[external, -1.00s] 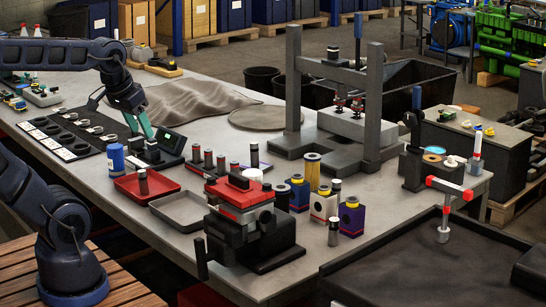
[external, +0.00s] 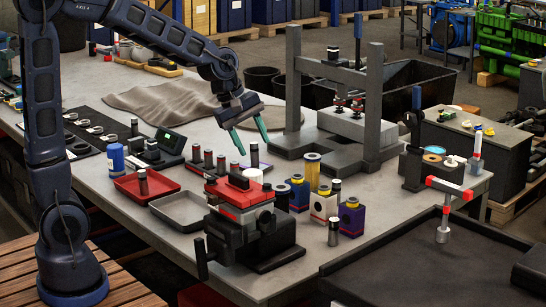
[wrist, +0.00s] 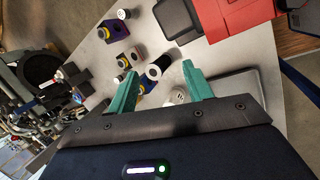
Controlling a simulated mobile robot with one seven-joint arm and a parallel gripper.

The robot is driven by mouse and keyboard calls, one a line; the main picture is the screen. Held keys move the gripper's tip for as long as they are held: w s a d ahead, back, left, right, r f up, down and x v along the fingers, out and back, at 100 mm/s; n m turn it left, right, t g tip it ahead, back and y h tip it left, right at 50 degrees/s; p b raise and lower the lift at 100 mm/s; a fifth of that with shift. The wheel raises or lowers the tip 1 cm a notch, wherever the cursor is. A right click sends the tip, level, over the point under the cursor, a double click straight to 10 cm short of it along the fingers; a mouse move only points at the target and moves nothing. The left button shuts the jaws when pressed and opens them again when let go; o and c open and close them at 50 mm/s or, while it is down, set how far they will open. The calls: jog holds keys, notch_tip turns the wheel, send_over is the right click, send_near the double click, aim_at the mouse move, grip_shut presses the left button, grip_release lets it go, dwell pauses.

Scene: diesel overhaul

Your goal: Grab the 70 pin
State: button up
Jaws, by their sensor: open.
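Several dark upright pins stand on the table, and I cannot read which is the 70. A single pin (external: 254,156) stands on a small pale purple-edged plate, below the fingertips. Another pin (external: 143,182) stands in the red tray, and one more (external: 334,232) stands in front of the boxed parts. My gripper (external: 254,147) is open and empty above the table, its green fingers pointing down.
A red-and-black vise (external: 250,215) stands at the front. Yellow-topped filters and boxes (external: 323,205) are right of it. A grey press frame (external: 335,130) rises behind right, close to my gripper. A grey tray (external: 178,212) lies left of the vise.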

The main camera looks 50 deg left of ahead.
jog(key=w+d+f+n, duration=0.5)
jog(key=w+d+f, duration=0.2)
jog(key=n+g, duration=0.1)
jog(key=n, duration=0.4)
send_near(336, 244)
jog(key=shift+n+h, duration=0.3)
jog(key=shift+h, duration=0.1)
jog(key=shift+w+a+x, duration=0.1)
jog(key=shift+w+x, duration=0.1)
jog(key=shift+x, duration=1.05)
jog(key=shift+w+a+x, duration=0.1)
jog(key=shift+w+x, duration=0.1)
jog(key=shift+x, duration=1.05)
jog(key=shift+w+a+x, duration=0.1)
jog(key=shift+w+x, duration=0.1)
jog(key=shift+x, duration=1.05)
grip_shut()
jog(key=shift+r, duration=0.2)
